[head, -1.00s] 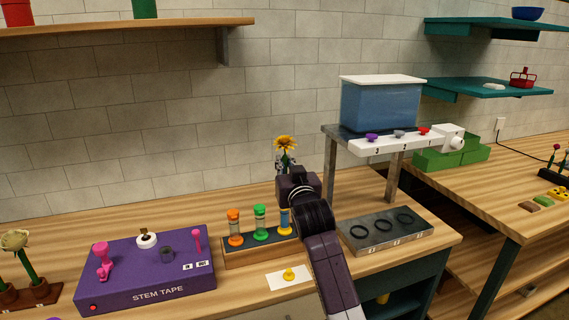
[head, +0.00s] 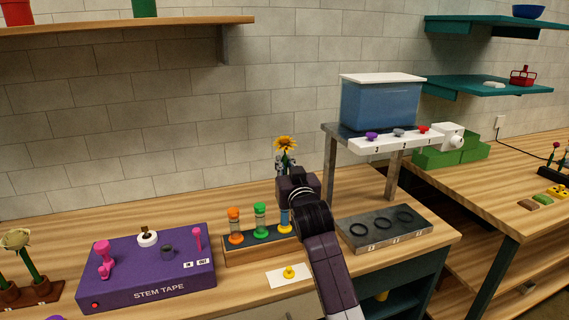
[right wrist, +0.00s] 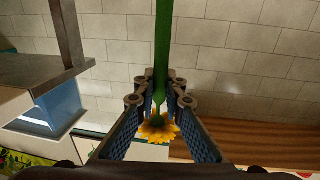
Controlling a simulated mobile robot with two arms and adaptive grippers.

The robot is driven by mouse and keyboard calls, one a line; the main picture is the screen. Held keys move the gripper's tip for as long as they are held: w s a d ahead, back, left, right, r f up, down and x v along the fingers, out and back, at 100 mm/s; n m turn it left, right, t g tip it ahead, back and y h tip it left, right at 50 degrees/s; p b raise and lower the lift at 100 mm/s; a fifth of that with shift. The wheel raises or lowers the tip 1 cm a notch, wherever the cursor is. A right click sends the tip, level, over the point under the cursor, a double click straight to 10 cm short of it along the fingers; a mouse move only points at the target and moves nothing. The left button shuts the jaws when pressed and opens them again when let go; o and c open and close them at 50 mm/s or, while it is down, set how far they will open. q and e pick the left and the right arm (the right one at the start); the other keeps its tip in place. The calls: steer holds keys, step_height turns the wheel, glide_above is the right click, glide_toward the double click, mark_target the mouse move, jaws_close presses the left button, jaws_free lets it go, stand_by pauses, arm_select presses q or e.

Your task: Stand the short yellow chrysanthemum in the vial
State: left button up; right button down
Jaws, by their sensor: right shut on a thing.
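The yellow chrysanthemum (head: 285,143) is upright above the back of the bench, with its head at the top. My right gripper (head: 284,168) is shut on its green stem below the head. The right wrist view shows the stem (right wrist: 163,45) between the fingers (right wrist: 160,95) and the yellow head (right wrist: 157,129) near them. The stem's lower end is hidden behind my right arm in the head view. My left gripper is out of view.
The purple stem tape box (head: 150,272) is at left. A white card (head: 276,279) with a yellow piece lies in front of the rack. A grey tray (head: 385,236) with dark rings and a metal stand (head: 391,178) with a blue tank (head: 380,105) are at right.

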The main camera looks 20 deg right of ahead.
steer(key=shift+f, duration=0.1)
steer(key=shift+f+b, duration=1)
steer(key=shift+f, duration=1.25)
stand_by(0.5)
steer(key=c, duration=1.4)
jaws_free()
